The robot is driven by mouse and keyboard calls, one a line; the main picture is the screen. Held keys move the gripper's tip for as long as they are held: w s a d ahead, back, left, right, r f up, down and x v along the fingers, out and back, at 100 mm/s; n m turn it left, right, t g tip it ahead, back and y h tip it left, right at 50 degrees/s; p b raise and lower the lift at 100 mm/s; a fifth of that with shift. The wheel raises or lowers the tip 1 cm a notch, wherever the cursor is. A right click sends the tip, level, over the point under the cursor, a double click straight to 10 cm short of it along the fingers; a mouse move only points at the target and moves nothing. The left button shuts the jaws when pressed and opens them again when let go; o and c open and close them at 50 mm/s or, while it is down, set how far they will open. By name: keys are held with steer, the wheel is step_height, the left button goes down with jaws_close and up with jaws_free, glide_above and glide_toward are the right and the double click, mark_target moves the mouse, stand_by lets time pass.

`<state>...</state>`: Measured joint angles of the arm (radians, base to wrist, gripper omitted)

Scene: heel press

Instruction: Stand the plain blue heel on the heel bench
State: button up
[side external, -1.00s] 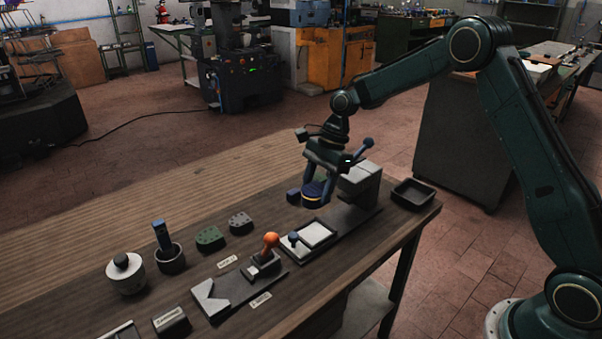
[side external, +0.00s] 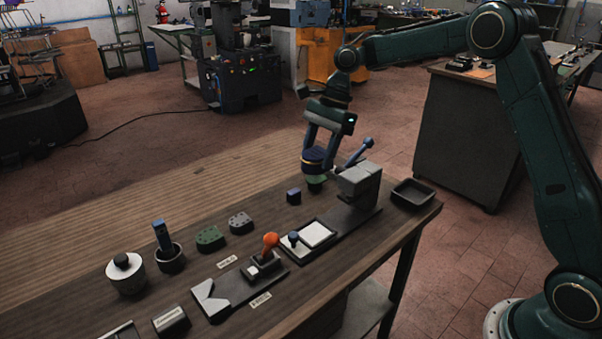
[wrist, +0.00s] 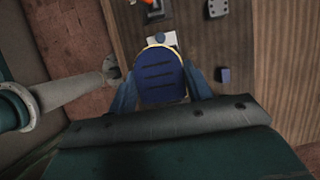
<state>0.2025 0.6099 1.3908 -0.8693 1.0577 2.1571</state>
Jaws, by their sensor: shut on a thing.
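My gripper (side external: 315,168) is shut on a dark blue, heel-shaped piece (side external: 313,157). In the wrist view the blue piece (wrist: 160,77) sits between the two fingers, rounded end up, with several dark slots across its face and a yellow edge. A pale green part (side external: 316,181) shows directly under the held piece; I cannot tell whether they touch. Labels on the table are too small to read, so I cannot tell which fixture is the heel bench.
A grey press block (side external: 360,182) with a blue lever (side external: 361,150) stands right of my gripper, by a white pad (side external: 316,234). An orange knob (side external: 271,240), green piece (side external: 209,238), grey piece (side external: 240,222) and black tray (side external: 413,193) are also on the table.

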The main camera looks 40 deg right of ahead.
steer(key=shift+w, duration=0.1)
steer(key=w+a+f+m+t+h, duration=0.1)
steer(key=w+a+f+m+t, duration=0.15)
steer(key=w+m, duration=0.85)
steer(key=n, duration=0.2)
glide_above(265, 213)
steer(key=s+d, duration=0.1)
steer(key=shift+t, duration=0.35)
step_height(265, 213, down, 15)
steer(key=shift+s+f, duration=0.1)
steer(key=shift+s, duration=0.05)
steer(key=shift+f, duration=0.1)
steer(key=shift+f, duration=2.05)
steer(key=shift+f, duration=0.15)
steer(key=o, duration=1)
